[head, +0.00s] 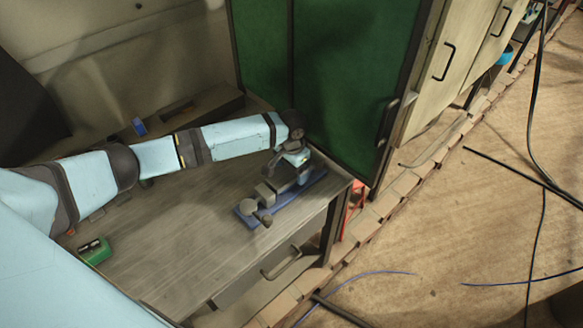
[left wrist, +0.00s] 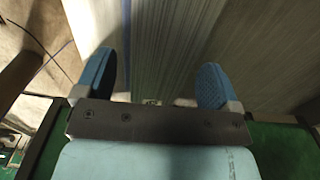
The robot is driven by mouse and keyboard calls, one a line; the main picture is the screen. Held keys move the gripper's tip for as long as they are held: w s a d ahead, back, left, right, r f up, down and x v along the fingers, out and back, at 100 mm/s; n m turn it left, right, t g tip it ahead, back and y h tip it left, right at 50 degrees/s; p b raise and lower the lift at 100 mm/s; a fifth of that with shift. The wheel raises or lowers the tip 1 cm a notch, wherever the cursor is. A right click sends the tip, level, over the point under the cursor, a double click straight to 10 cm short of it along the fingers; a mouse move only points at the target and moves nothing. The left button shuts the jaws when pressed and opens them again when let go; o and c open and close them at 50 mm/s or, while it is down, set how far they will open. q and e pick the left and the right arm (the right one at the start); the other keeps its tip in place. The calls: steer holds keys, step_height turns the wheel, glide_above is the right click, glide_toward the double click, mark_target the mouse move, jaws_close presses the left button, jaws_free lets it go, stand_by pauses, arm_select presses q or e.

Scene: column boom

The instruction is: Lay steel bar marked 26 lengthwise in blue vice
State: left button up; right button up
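The blue vice (head: 247,217) lies on the wooden bench near its right front corner, with a long blue base and grey metal parts on top. My left arm reaches across the bench from the left, and my left gripper (head: 295,158) hangs over the far end of the vice. In the left wrist view its two blue finger pads (left wrist: 155,82) stand wide apart, with nothing clearly held between them. I cannot make out a steel bar or the number 26 in either view. My right gripper is out of view.
A green block with a dark top (head: 95,251) lies at the bench's near left. A small blue object (head: 139,126) sits at the back. A green cabinet door (head: 335,75) stands close behind the vice. Cables (head: 520,170) lie on the floor at right. The bench middle (head: 185,225) is clear.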

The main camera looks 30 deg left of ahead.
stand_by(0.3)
arm_select(q)
step_height(320, 180, up, 14)
steer(key=b, duration=0.1)
stand_by(0.3)
steer(key=shift+s+f, duration=0.1)
steer(key=shift+f, duration=0.05)
